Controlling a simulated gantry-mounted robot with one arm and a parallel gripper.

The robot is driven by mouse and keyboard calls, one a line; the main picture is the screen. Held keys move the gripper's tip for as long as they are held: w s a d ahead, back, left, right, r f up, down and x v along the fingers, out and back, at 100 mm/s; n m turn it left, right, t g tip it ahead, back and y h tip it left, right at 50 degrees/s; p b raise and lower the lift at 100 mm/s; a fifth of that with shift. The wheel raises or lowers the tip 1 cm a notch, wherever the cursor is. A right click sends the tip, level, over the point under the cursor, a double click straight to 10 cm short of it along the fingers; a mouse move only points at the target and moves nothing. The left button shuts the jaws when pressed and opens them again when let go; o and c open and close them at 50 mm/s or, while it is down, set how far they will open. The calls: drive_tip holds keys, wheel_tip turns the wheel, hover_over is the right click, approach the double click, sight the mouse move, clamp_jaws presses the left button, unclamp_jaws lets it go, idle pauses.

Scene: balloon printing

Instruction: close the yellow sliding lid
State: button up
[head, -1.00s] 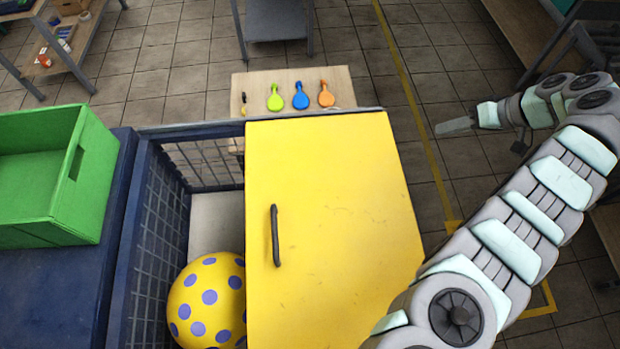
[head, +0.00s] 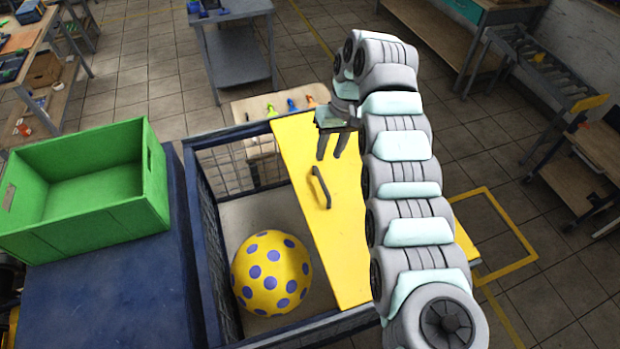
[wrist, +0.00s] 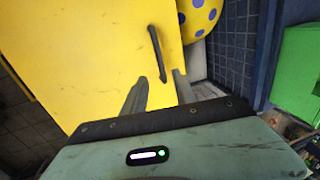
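The yellow sliding lid (head: 332,240) lies over the right part of a blue mesh bin, and the bin's left part is uncovered. A dark bar handle (head: 320,188) stands on the lid near its left edge. It also shows in the wrist view (wrist: 158,55), just past my fingertips. My gripper (head: 329,157) hangs above the lid, a little beyond the handle in the head view. Its two fingers (wrist: 158,82) are apart with nothing between them. My arm hides the lid's right side in the head view.
A yellow ball with purple dots (head: 272,272) sits in the bin's open part. The blue bin's rim (head: 192,180) surrounds it. A green crate (head: 100,215) stands on a blue surface at left.

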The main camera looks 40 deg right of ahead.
sight(321, 177)
drive_tip(key=f, duration=0.2)
drive_tip(key=a+f+p, duration=0.1)
drive_tip(key=f, duration=0.2)
drive_tip(key=f+p, duration=0.1)
drive_tip(key=f, duration=0.2)
drive_tip(key=shift+w+a+f, duration=0.15)
drive_tip(key=shift+w+a, duration=0.1)
drive_tip(key=shift+w, duration=0.1)
drive_tip(key=shift+c, duration=0.4)
clamp_jaws()
idle(0.5)
